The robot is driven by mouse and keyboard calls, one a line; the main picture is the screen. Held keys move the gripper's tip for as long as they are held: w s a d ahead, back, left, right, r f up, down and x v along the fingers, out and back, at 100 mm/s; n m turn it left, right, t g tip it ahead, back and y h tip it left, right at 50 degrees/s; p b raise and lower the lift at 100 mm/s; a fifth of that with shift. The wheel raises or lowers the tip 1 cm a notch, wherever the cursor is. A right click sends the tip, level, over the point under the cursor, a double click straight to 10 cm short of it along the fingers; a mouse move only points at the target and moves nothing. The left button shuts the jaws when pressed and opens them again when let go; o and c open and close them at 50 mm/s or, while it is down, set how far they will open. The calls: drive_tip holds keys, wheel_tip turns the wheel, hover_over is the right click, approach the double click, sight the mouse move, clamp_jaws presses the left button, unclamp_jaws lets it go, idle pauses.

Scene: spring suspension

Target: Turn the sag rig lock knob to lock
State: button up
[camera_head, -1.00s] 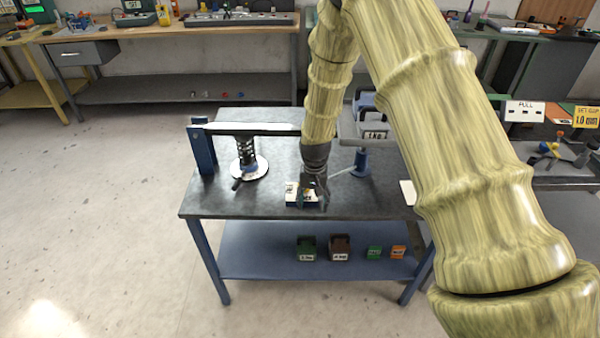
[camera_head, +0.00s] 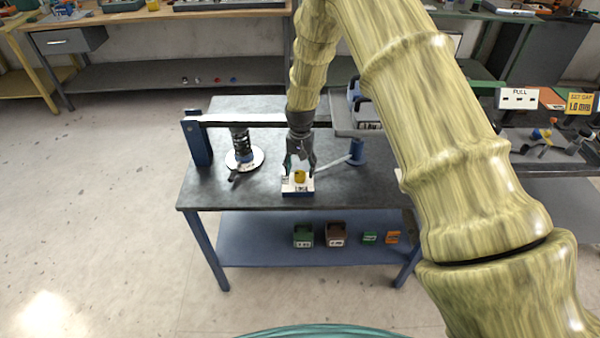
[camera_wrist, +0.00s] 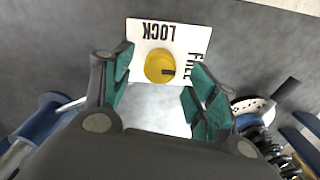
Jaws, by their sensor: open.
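The lock knob (camera_wrist: 160,66) is a yellow round knob with a dark pointer mark, on a white plate (camera_wrist: 193,38) lettered LOCK and another word that looks like FREE. In the wrist view the dark mark points right, toward the second word. In the head view the yellow knob (camera_head: 300,177) sits on a small white and blue box near the table's front edge. My gripper (camera_head: 300,165) is above and just behind the knob, pointing down. In the wrist view its green-padded fingers (camera_wrist: 158,88) are spread apart with the knob beyond them, not between the pads.
A coil spring on a round white base (camera_head: 244,160) stands at the left under a bar from a blue post (camera_head: 197,140). A blue stand (camera_head: 357,150) with a pale rod is at the right. Weights (camera_head: 335,234) sit on the lower shelf.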

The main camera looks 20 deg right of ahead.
sight(300, 173)
drive_tip(key=shift+f+p, duration=0.55)
drive_tip(key=shift+f, duration=1.45)
drive_tip(key=c, duration=1)
